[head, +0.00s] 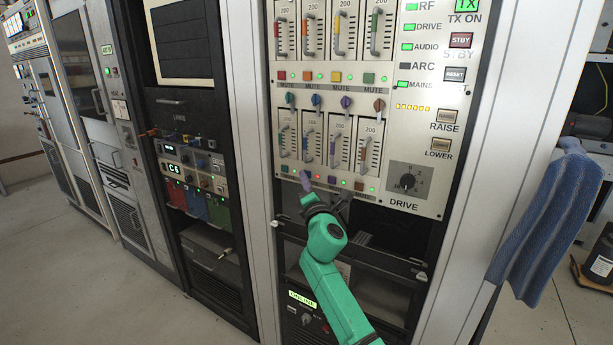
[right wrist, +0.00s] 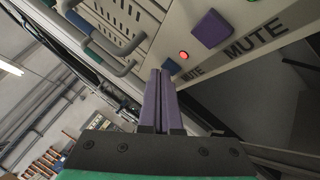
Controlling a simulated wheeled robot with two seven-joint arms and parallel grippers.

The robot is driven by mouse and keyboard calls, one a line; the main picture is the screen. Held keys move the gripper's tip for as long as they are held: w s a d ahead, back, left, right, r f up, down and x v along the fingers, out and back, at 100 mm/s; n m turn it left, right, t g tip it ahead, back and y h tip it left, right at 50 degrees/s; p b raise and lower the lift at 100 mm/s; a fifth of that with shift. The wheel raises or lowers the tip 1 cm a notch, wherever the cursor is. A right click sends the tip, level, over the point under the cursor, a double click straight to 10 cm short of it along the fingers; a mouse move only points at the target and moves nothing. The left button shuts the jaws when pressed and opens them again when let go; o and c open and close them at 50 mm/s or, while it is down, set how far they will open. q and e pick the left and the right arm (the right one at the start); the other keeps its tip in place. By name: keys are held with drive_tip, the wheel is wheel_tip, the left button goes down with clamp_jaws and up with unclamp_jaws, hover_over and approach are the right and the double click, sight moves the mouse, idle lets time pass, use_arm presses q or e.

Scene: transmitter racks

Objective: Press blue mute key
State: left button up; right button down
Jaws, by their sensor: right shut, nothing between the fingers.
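A blue mute key (right wrist: 171,67) shows in the right wrist view, partly hidden by my fingertips. My right gripper (right wrist: 160,72) is shut and empty, its purple fingers pointing at this key. The tips are at or very close to it; I cannot tell whether they touch. In the head view the right gripper (head: 304,177) is at the lower row of mute keys and covers the blue key. A purple mute key (right wrist: 212,28) sits beside it, with a lit red lamp (right wrist: 183,55) between them. My left gripper is not in view.
Fader handles (head: 308,145) stand out just above the lower key row. A drive knob (head: 407,182) is to the right. Below the panel is a dark open bay (head: 400,228). A blue cloth (head: 540,220) hangs at the right. Other racks (head: 190,150) stand left.

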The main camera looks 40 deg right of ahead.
drive_tip(key=shift+d, duration=0.15)
idle(0.4)
drive_tip(key=shift+s+a, duration=0.2)
drive_tip(key=shift+a, duration=0.55)
drive_tip(key=a, duration=0.1)
drive_tip(key=s+a, duration=0.1)
drive_tip(key=a, duration=0.2)
drive_tip(key=shift+s+a+p, duration=0.25)
drive_tip(key=shift+a+p, duration=0.1)
drive_tip(key=shift+a, duration=0.05)
